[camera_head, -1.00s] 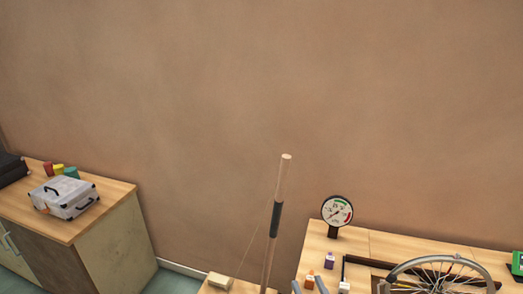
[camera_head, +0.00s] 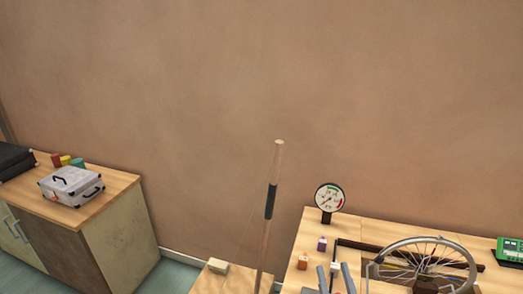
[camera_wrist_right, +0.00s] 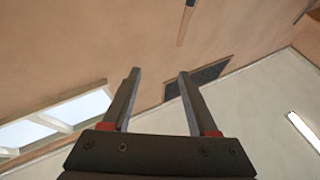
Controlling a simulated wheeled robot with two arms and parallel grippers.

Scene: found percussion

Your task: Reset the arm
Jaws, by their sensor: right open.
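My right gripper (camera_head: 333,268) shows at the bottom of the head view, its two grey fingers pointing up and apart. In the right wrist view the same gripper (camera_wrist_right: 159,73) is open, with nothing between its fingers. It points up toward the wall and ceiling. My left gripper is in neither view. A tall wooden stick (camera_head: 270,205) with a dark sleeve stands upright, left of my right gripper in the head view. Its tip end also shows at the top of the right wrist view (camera_wrist_right: 186,22).
A bench holds a round dial gauge (camera_head: 329,198), a spoked wheel (camera_head: 424,240), small purple (camera_head: 322,244) and orange (camera_head: 303,262) blocks, and a green device (camera_head: 509,250). A wooden block (camera_head: 218,266) lies near the stick. A cabinet at left carries a silver case (camera_head: 70,186).

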